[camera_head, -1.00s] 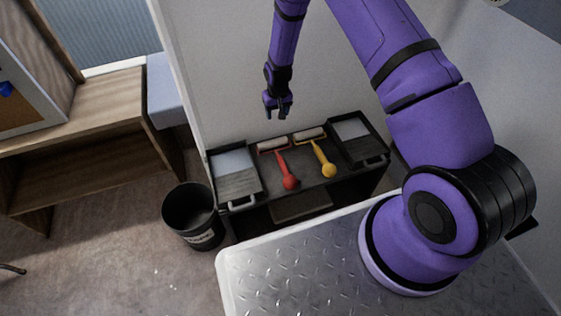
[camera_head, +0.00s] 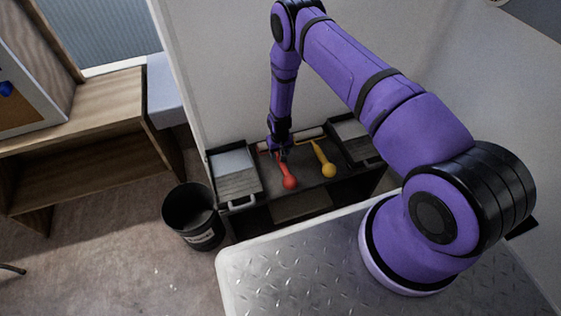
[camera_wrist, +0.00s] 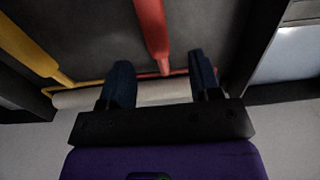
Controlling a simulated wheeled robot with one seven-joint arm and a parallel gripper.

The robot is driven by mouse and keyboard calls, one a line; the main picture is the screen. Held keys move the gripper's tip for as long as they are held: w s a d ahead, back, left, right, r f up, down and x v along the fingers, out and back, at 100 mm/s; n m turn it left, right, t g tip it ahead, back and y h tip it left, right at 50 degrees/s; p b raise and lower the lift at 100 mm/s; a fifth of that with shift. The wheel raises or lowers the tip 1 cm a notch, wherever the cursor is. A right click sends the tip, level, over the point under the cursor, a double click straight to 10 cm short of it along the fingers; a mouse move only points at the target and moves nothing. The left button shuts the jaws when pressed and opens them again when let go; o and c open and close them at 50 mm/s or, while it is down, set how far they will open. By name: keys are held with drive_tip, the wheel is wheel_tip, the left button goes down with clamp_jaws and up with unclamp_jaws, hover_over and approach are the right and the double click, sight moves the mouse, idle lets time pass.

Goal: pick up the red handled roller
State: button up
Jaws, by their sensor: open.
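The red handled roller (camera_head: 288,177) lies on the dark shelf top, its bulbous red end towards the metal deck. In the wrist view its red handle (camera_wrist: 151,32) runs down between the fingers, and its pale roller sleeve (camera_wrist: 158,92) lies across beneath them. My gripper (camera_wrist: 160,75) is open, its two dark fingers one on each side of the handle's lower end. In the head view my gripper (camera_head: 279,150) is at the roller's sleeve end and hides most of that sleeve. I cannot tell how far the fingers are above the shelf.
A yellow handled roller (camera_head: 325,164) lies close on the right. Paint trays stand on the left (camera_head: 236,185) and right (camera_head: 352,131) of the shelf top (camera_head: 308,188). A wall (camera_head: 226,80) rises behind. A black bin (camera_head: 191,214) stands on the floor at left.

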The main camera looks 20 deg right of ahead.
drive_tip(key=shift+s+d+f, duration=0.1)
drive_tip(key=shift+f, duration=1.25)
drive_tip(key=shift+s+d+f, duration=0.1)
drive_tip(key=shift+f, duration=1.2)
clamp_jaws()
drive_tip(key=shift+r, duration=0.15)
